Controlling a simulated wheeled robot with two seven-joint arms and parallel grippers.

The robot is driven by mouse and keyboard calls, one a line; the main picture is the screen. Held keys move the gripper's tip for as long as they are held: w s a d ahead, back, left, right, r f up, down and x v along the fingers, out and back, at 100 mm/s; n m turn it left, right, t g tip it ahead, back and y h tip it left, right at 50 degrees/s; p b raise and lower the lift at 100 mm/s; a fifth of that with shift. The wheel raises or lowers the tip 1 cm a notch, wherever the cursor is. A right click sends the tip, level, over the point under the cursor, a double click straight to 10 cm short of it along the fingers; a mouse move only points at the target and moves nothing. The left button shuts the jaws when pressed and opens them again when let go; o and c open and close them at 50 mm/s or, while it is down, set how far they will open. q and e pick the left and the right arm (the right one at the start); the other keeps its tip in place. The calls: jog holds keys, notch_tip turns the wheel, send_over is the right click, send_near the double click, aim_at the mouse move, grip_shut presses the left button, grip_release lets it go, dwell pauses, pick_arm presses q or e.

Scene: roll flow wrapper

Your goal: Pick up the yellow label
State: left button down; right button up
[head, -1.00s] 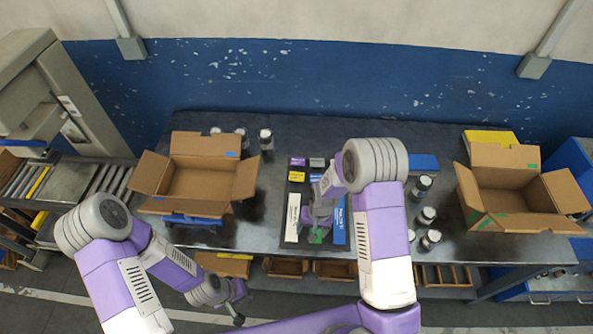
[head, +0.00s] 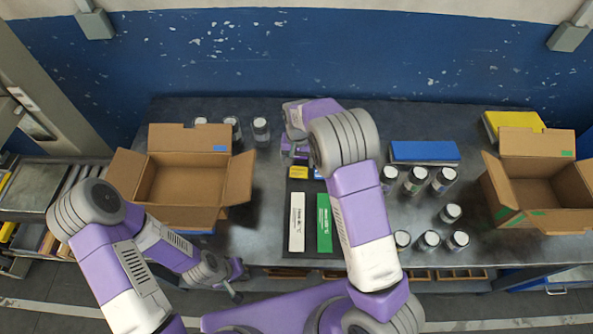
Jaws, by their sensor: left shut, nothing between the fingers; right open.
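The yellow label (head: 298,173) is a small block lying at the far left part of the dark tray (head: 311,217) on the table. My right gripper (head: 293,146) is open just beyond the yellow label, near the tray's far end. The yellow label appears apart from its fingers, though the exact gap is hard to tell. My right arm hides part of the tray's right side. My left gripper (head: 237,284) is shut and empty, low in front of the table's front edge.
A white box (head: 297,222) and a green box (head: 324,222) lie in the tray nearer me. Open cardboard boxes stand left (head: 187,185) and right (head: 521,185). Several jars (head: 443,180) and a blue box (head: 424,152) stand right of my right arm. Jars (head: 261,131) stand at back left.

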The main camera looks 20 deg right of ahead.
aim_at(299, 174)
jog(key=shift+w+f, duration=0.15)
jog(key=shift+f, duration=0.35)
jog(key=shift+s+d+f, duration=0.1)
jog(key=shift+s+f, duration=0.15)
jog(key=shift+f, duration=0.45)
jog(key=f, duration=0.2)
jog(key=w+f, duration=0.1)
jog(key=f, duration=0.1)
jog(key=shift+w+d+f, duration=0.1)
jog(key=shift+d+f, duration=0.1)
jog(key=shift+f, duration=0.3)
jog(key=shift+f+b, duration=0.3)
jog(key=shift+b, duration=0.1)
jog(key=c, duration=0.8)
